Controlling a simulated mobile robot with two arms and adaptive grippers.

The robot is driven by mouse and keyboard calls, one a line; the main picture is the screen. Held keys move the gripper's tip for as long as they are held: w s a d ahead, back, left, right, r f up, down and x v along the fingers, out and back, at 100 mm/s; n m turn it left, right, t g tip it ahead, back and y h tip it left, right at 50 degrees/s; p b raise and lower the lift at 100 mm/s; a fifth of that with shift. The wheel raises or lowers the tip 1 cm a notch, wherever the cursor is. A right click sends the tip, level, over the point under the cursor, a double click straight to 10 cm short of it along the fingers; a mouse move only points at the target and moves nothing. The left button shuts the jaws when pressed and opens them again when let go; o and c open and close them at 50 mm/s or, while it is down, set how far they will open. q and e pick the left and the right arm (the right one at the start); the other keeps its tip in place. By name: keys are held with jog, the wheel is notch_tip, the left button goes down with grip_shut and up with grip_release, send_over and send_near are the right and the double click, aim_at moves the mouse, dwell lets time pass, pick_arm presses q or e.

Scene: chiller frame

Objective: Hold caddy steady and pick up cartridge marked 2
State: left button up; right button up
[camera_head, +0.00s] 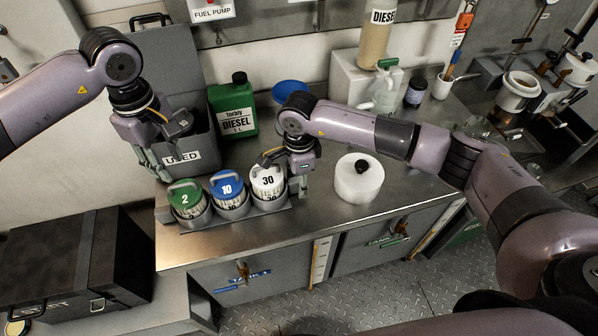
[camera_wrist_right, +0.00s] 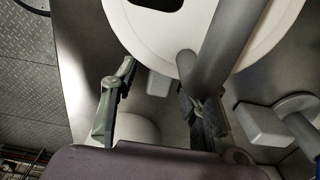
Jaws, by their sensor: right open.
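The grey caddy (camera_head: 194,221) stands on the steel counter with three lidded cartridges in a row. The green cartridge marked 2 (camera_head: 185,199) is at the left, the blue one marked 10 (camera_head: 227,188) in the middle, the white one marked 30 (camera_head: 266,180) at the right. My left gripper (camera_head: 164,172) hangs just behind and left of cartridge 2; its jaw opening is unclear. My right gripper (camera_head: 299,186) is at the caddy's right end, beside cartridge 30. In the right wrist view its fingers (camera_wrist_right: 157,112) are apart, below a white round lid with a grey handle (camera_wrist_right: 225,50).
A grey bin labelled USED (camera_head: 182,158) stands behind the left gripper. A green diesel jug (camera_head: 232,108) is at the back. A white round container (camera_head: 359,180) stands right of the right gripper. The counter's front edge runs close before the caddy.

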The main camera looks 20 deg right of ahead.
grip_shut()
dwell(0.6)
